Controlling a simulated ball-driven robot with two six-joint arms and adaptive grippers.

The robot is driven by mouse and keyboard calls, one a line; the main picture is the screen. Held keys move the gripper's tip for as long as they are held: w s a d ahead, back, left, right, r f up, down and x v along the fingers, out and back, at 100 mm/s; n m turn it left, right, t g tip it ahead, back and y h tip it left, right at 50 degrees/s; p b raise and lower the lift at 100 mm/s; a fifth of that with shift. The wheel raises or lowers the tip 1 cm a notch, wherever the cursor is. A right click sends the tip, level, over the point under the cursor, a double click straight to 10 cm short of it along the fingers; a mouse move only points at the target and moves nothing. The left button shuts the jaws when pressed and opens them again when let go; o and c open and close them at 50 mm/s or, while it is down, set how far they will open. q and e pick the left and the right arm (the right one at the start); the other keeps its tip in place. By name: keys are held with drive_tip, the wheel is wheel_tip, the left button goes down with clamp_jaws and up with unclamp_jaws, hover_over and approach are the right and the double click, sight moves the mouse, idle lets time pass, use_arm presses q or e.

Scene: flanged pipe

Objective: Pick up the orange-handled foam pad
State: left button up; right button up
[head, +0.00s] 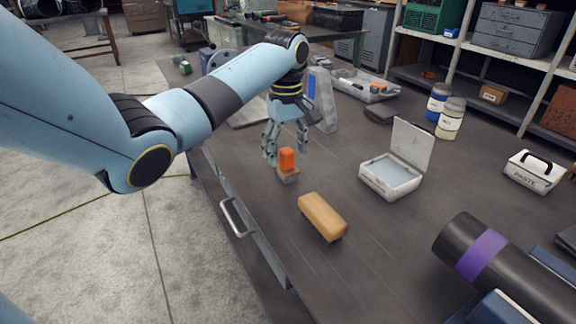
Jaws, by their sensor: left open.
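The orange-handled foam pad (287,162) stands on the workbench, its orange handle up and its pale block base on the bench top. My left gripper (285,153) points down over it, open, with its fingers on either side of the handle. I cannot tell whether the fingers touch the handle. My right gripper is not in view.
A tan block (322,215) lies nearer on the workbench (330,275). An open grey case (392,178) stands to its right. A dark pipe with a purple band (482,255), a white paste box (535,172) and two jars (450,118) are at the right.

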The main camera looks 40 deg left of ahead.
sight(287, 163)
use_arm(q)
drive_tip(key=shift+f, duration=0.4)
drive_tip(key=f, duration=0.5)
drive_tip(key=shift+w+a, duration=0.15)
drive_tip(key=shift+w, duration=0.05)
drive_tip(key=c, duration=1.3)
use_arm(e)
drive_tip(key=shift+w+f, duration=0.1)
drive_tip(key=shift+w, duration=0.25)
use_arm(q)
drive_tip(key=shift+r, duration=0.1)
